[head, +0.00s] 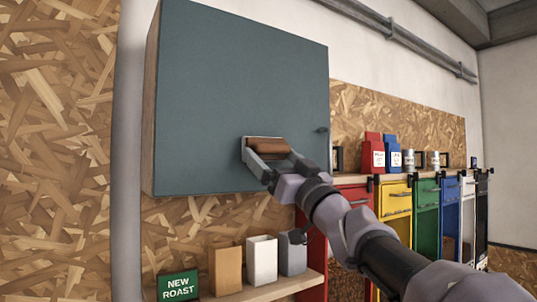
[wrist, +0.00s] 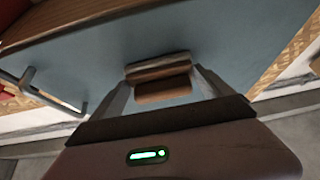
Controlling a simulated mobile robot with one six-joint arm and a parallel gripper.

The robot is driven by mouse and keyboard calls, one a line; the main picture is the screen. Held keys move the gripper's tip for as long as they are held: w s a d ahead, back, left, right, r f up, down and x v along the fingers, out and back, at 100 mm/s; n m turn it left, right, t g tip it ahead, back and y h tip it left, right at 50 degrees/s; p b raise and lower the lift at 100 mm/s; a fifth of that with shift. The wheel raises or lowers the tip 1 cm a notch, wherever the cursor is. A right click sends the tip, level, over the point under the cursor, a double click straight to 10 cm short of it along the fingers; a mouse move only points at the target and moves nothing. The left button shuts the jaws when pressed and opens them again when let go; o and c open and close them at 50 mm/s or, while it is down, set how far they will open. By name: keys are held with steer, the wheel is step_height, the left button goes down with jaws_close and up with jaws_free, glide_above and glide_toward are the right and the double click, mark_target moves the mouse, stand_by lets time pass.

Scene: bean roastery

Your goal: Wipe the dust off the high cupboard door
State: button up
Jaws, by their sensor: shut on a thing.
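The high cupboard door (head: 235,75) is a flat blue-grey panel, closed, with a small dark handle (head: 322,130) at its lower right. The door fills much of the wrist view (wrist: 230,45), where its handle shows at the left (wrist: 40,92). I make out no clear dust patch on it. My gripper (head: 268,156) is shut on a brown wooden block with a paler pad (head: 265,145), also seen in the wrist view (wrist: 160,88). The block is at the door's lower right part, close to its face. I cannot tell whether the pad touches it.
Below the cupboard, a shelf (head: 262,290) holds a green NEW ROAST sign (head: 178,286) and tan, white and grey containers. At right, red and blue bags (head: 374,152) and tins stand on a ledge above several coloured bins (head: 396,203). A pipe (head: 400,32) runs along the wall.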

mark_target(284, 155)
steer(key=w+d, duration=0.2)
steer(key=d, duration=0.1)
steer(key=shift+w+d+f+p, duration=0.15)
steer(key=shift+d+f+p, duration=0.1)
steer(key=shift+p, duration=0.1)
steer(key=shift+s+a+b, duration=1.65)
steer(key=shift+s+a, duration=0.7)
steer(key=shift+a, duration=0.8)
steer(key=shift+s+d+r+b, duration=0.1)
steer(key=shift+s+d+b, duration=0.1)
steer(key=shift+s+d, duration=0.45)
steer(key=shift+s+d+r+b, duration=0.15)
steer(key=shift+s+d, duration=0.2)
steer(key=shift+s, duration=0.55)
steer(key=shift+s+d+f+b, duration=0.1)
steer(key=shift+s+d+b, duration=0.1)
steer(key=shift+s+d, duration=0.45)
steer(key=shift+s+a, duration=0.15)
steer(key=shift+s+d, duration=0.45)
steer(key=shift+s, duration=0.15)
steer(key=shift+s+d, duration=0.4)
steer(key=shift+s, duration=0.2)
